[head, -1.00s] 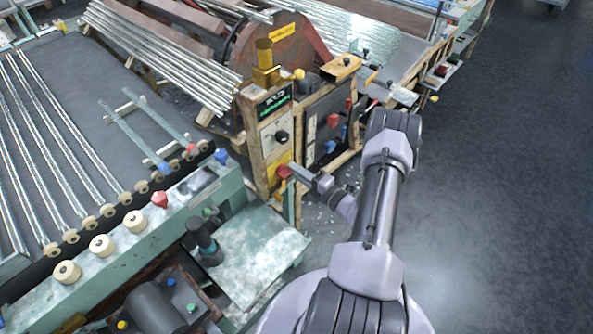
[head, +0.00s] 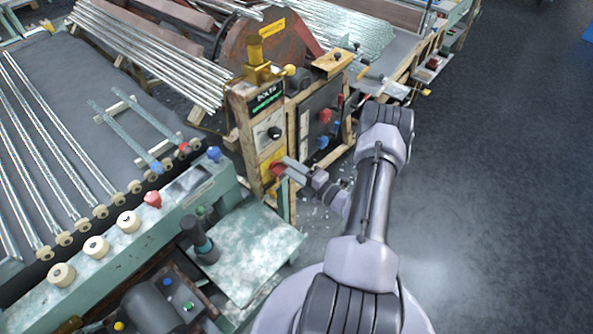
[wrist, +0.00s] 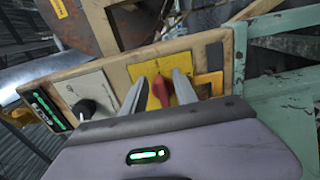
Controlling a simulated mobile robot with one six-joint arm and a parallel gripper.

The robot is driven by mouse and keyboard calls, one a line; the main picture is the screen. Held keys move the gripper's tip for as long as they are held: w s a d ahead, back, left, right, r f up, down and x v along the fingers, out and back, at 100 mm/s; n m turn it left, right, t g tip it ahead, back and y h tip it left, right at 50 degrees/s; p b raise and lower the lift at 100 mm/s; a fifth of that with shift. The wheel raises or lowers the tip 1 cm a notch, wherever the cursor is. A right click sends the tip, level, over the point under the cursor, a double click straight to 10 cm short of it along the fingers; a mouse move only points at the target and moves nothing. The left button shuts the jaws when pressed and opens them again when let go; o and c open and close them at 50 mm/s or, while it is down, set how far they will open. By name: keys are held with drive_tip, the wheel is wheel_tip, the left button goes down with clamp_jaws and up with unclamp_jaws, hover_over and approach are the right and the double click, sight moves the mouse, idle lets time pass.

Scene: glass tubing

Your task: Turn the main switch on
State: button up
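The main switch appears to be the red handle on a yellow plate (wrist: 190,92), low on the wooden control post. In the wrist view the red handle (wrist: 160,92) stands between my two grey fingers. My gripper (wrist: 158,92) is open, with a finger on either side of the handle and visible yellow gaps between. In the head view the red handle (head: 277,168) is partly covered by my gripper (head: 284,167), which reaches it from the right. Whether the fingertips touch the plate cannot be told.
A black rotary knob (head: 274,132) on a white plate and a lit green display (head: 267,98) sit above on the same post. A teal machine table (head: 245,250) stands at the lower left. A panel with red and blue knobs (head: 322,142) is behind. Open floor lies right.

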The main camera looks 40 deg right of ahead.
drive_tip(key=s+d+p, duration=0.1)
drive_tip(key=s+p, duration=0.2)
drive_tip(key=s, duration=1.4)
drive_tip(key=shift+s+d, duration=0.15)
drive_tip(key=shift+d, duration=0.05)
drive_tip(key=w+a+r+n+g+y+b, duration=0.1)
drive_tip(key=w+a+r+n+g+y, duration=0.45)
drive_tip(key=a+r+n, duration=0.45)
drive_tip(key=w+a+r+n+g+y, duration=0.4)
drive_tip(key=a+r+n+g, duration=0.25)
drive_tip(key=n, duration=0.55)
drive_tip(key=s+a+r+n+h+b, duration=0.1)
drive_tip(key=s+a+r+n+h, duration=0.3)
drive_tip(key=a+r+n, duration=0.4)
drive_tip(key=s+a+r+n+h, duration=0.5)
drive_tip(key=a+n, duration=0.5)
drive_tip(key=n, duration=0.9)
drive_tip(key=shift+s+r+b, duration=0.35)
drive_tip(key=shift+s+r, duration=0.1)
drive_tip(key=shift+r, duration=0.95)
